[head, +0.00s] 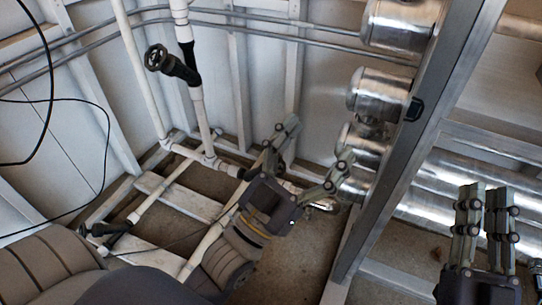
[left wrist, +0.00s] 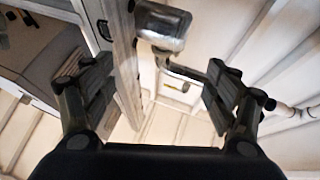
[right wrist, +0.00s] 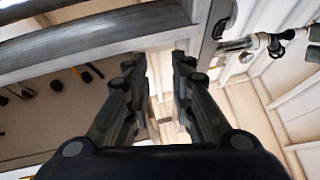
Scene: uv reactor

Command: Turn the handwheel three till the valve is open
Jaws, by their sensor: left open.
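In the head view a black handwheel (head: 157,57) on a black valve body sits on a white upright pipe at the upper left. A second black valve (head: 97,230) is on a low pipe at the lower left. I cannot tell which is handwheel three. My left gripper (head: 312,150) is open and empty, right of and below the upper handwheel, well apart from it. My right gripper (head: 484,195) is at the right edge, empty, its fingers nearly parallel with a narrow gap. Dark valve parts (right wrist: 272,44) show at the right of the right wrist view.
Silver cylinders (head: 378,92) line a metal frame post (head: 412,120) between my two grippers. White pipes (head: 205,125) run down the wall and along the floor frame. Black cables hang at the left. Bare floor (head: 300,262) shows below my left gripper.

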